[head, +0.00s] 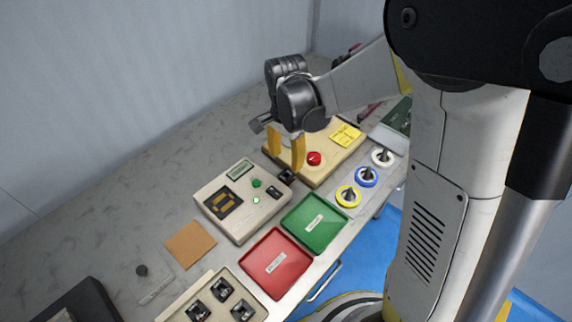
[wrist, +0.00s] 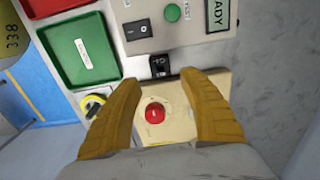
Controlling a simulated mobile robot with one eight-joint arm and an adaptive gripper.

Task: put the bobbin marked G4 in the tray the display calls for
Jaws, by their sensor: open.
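My gripper (head: 286,152) is open and empty above the wooden board with the red button (head: 314,158). In the wrist view its yellow fingers (wrist: 163,85) stand on either side of that button. A yellow bobbin (head: 347,196), a blue bobbin (head: 366,176) and a white bobbin (head: 382,157) stand in a row at the right. No G4 mark is legible. A green tray (head: 317,222) and a red tray (head: 275,263) lie in front of the control box.
A small black block (wrist: 159,67) stands between the box (head: 243,200) and the wooden board. A beige tray (head: 247,285) with several black parts is at the bottom. A cork square (head: 191,244) lies left of the box. The table behind is clear.

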